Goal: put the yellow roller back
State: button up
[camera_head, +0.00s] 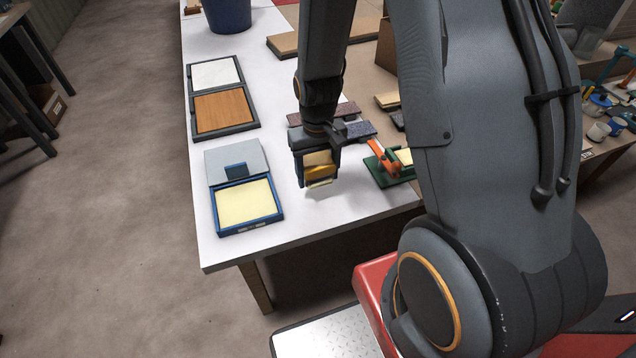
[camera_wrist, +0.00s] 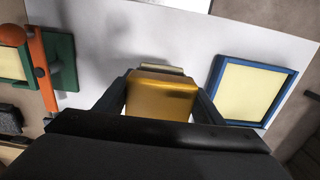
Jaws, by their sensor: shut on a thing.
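My gripper (camera_head: 317,180) is shut on the yellow roller (camera_head: 321,171), holding it over the white table between the blue-framed tray and the green one. In the wrist view the yellow roller (camera_wrist: 160,95) is a golden block between the two fingers, with a pale strip at its far end. I cannot tell its exact height above the table. The blue-framed tray (camera_head: 281,213) holds a pale yellow pad, and a grey panel with a blue block adjoins its far side. It also shows right of the fingers in the wrist view (camera_wrist: 216,75).
A green base (camera_head: 383,178) with an orange tool (camera_head: 382,157) on it stands right of my gripper. Two dark-framed trays, one with a wood panel (camera_head: 222,111), one with a white panel (camera_head: 214,73), lie farther left. Speckled slabs (camera_head: 340,113) lie behind. The table front is clear.

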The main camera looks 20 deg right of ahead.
aim_at(318, 195)
jog(key=shift+f+p, duration=0.45)
jog(key=shift+f, duration=1.7)
jog(key=shift+f+b, duration=0.3)
jog(key=shift+f, duration=0.3)
jog(key=o, duration=2.1)
jog(key=shift+c, duration=0.2)
